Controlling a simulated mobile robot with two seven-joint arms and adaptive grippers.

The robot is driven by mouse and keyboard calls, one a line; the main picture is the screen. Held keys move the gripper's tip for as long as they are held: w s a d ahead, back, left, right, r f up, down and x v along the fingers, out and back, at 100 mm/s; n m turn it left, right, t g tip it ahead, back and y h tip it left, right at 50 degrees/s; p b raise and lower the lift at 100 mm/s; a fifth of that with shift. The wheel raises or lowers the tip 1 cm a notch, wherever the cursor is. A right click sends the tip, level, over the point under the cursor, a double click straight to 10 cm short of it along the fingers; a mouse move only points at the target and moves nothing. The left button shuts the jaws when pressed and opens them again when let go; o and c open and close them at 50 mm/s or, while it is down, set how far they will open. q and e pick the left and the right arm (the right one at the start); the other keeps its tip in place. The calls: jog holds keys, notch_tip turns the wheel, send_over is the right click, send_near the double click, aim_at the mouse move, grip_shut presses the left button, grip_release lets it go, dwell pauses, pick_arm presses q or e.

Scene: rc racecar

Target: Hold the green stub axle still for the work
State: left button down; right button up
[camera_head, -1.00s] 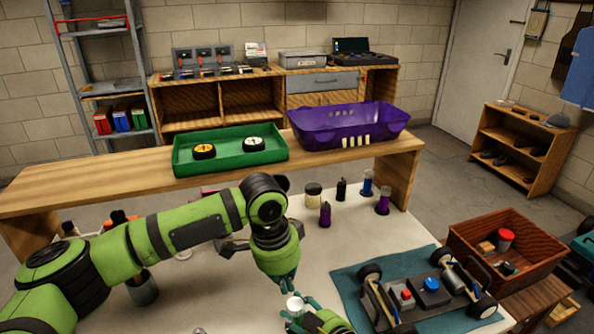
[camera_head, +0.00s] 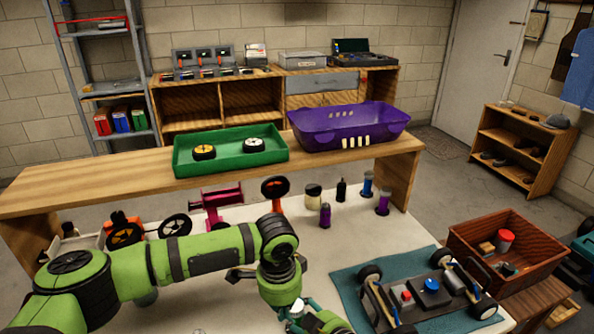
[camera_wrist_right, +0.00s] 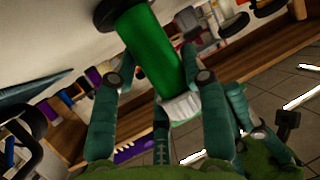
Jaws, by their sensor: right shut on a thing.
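The green stub axle (camera_wrist_right: 150,48) is a thick green cylinder with a ribbed white end, in the upper middle of the right wrist view. My right gripper (camera_wrist_right: 164,77) is shut on it, with a teal finger on each side. In the head view only a small white end (camera_head: 297,305) shows clearly, at the bottom centre by my right gripper (camera_head: 318,320). My left gripper (camera_head: 287,298) points down close above that white end. Its fingers overlap the right gripper there, so I cannot tell whether they are open or touching.
A chassis (camera_head: 428,292) lies on a teal mat (camera_head: 345,290) at the right. Several dark and purple shock-like parts stand behind it. A pink part (camera_head: 222,198) and wheels stand behind my left arm. A green tray (camera_head: 230,158) and purple crate (camera_head: 350,125) sit on the raised shelf.

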pick_arm(q)
jog(key=shift+w+d, duration=0.2)
dwell(0.7)
jog(key=shift+w, duration=0.1)
jog(key=shift+w+a+r, duration=0.1)
jog(key=shift+w+a, duration=0.05)
jog(key=shift+w, duration=0.35)
jog(key=shift+w+a+r, duration=0.1)
jog(key=shift+w+a, duration=0.05)
jog(key=shift+w, duration=0.35)
jog(key=shift+w+d, duration=0.1)
jog(key=shift+w, duration=0.15)
dwell(0.4)
jog(key=r, duration=0.2)
jog(key=a+r, duration=0.1)
jog(key=r, duration=0.2)
jog(key=shift+s+a+r, duration=0.15)
jog(key=shift+s+r, duration=0.1)
jog(key=shift+r, duration=0.1)
